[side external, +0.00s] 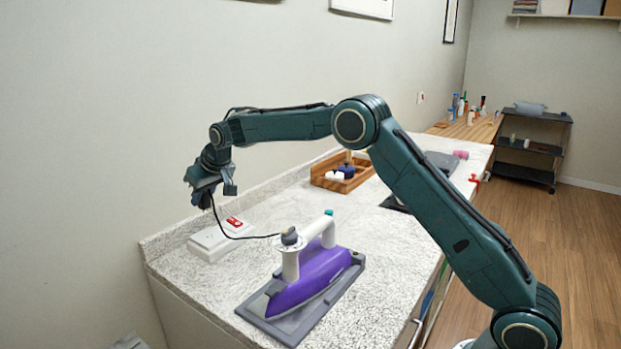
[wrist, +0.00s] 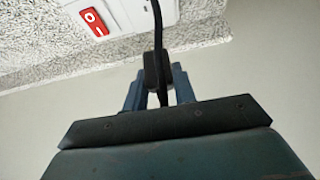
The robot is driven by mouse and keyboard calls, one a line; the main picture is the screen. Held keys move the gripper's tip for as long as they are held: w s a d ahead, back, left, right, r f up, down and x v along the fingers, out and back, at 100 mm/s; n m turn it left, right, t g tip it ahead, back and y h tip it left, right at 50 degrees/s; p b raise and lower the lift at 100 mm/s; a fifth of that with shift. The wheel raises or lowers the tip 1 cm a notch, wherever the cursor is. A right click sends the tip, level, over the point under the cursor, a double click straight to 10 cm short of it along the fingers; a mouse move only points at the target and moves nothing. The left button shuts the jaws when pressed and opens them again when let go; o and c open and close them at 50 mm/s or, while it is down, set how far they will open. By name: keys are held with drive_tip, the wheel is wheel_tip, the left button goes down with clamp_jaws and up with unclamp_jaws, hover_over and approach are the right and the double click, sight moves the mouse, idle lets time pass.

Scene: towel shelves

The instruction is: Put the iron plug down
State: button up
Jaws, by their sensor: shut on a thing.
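My gripper (side external: 203,198) is above the counter's back left corner, up and to the left of the white socket box (side external: 209,245). In the wrist view it is shut on the dark iron plug (wrist: 154,70), which sits between the two fingers. The plug's black cord (side external: 216,216) hangs down and curves right to the iron. The purple and white iron (side external: 308,274) rests on a grey base plate (side external: 268,312) on the counter. The socket box has a red switch (side external: 233,222), also visible in the wrist view (wrist: 95,21). The plug's prongs are not visible.
The speckled counter (side external: 372,290) is bare around the iron. A wooden tray (side external: 325,171) with small items stands further back by the wall. Dark folded cloth (side external: 441,162) lies beyond my arm. A low backsplash runs along the wall.

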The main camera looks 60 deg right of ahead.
drive_tip(key=shift+r, duration=0.2)
drive_tip(key=shift+d+r, duration=0.1)
drive_tip(key=shift+d, duration=0.1)
drive_tip(key=s+d+r+m+h, duration=0.1)
drive_tip(key=s+d+r+m, duration=0.1)
drive_tip(key=s+d+r, duration=0.45)
drive_tip(key=s+d+r+m+h, duration=0.2)
drive_tip(key=s+d+m, duration=0.1)
drive_tip(key=d, duration=0.7)
drive_tip(key=shift+g, duration=0.3)
wheel_tip(320, 180, down, 20)
drive_tip(key=shift+r, duration=0.2)
drive_tip(key=shift+f, duration=0.55)
drive_tip(key=o, duration=0.9)
drive_tip(key=shift+o, duration=0.2)
